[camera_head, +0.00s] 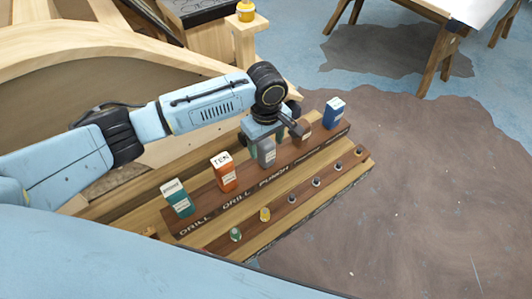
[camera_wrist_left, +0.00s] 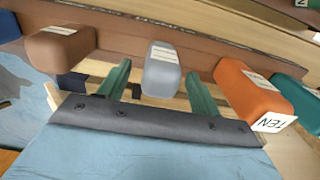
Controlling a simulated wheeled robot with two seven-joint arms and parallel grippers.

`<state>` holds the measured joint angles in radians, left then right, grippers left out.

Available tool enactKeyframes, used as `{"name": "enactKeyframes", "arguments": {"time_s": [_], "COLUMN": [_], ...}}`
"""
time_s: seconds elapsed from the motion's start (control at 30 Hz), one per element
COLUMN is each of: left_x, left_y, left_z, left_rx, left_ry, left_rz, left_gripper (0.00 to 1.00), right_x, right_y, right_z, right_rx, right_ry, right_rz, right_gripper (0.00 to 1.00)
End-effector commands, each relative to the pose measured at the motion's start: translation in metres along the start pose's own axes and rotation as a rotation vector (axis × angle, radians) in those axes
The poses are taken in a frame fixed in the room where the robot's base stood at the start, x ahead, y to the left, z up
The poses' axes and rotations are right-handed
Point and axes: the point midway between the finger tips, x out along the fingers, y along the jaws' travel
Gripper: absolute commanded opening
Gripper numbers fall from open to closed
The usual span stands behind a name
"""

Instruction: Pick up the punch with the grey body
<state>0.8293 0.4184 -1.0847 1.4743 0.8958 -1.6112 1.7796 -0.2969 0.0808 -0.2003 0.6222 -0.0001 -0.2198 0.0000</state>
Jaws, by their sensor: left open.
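The punch with the grey body (camera_head: 267,153) stands upright in the dark wooden rack, between an orange-bodied tool and a brown-bodied one. My left gripper (camera_head: 268,136) is over it, open, pointing down and partly covering its top in the head view. In the left wrist view the grey body (camera_wrist_left: 162,66) lies between the two green fingers of my left gripper (camera_wrist_left: 158,78), with a gap visible on each side. The right gripper is not in view.
The rack (camera_head: 205,211) also holds a teal body (camera_head: 178,198), an orange one (camera_head: 223,172), a brown one (camera_head: 303,136) and a blue one (camera_head: 334,112). Curved wooden frames (camera_head: 95,45) stand behind.

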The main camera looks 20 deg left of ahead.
Motion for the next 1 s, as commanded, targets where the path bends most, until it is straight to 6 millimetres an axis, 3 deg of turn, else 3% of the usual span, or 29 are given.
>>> {"name": "enactKeyframes", "arguments": {"time_s": [0.23, 0.53, 1.0], "left_x": [0.038, 0.042, 0.042], "left_y": [-0.002, -0.002, -0.001], "left_z": [0.001, 0.001, 0.001], "left_rx": [-0.002, -0.001, -0.001], "left_ry": [0.001, 0.001, 0.001], "left_rz": [-0.003, -0.001, 0.000], "left_gripper": [0.64, 0.64, 0.06], "right_x": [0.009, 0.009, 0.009], "right_y": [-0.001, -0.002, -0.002], "right_z": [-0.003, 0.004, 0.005], "right_rx": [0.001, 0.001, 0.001], "right_ry": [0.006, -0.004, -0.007], "right_rz": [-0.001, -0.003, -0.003], "right_gripper": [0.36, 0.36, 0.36]}}
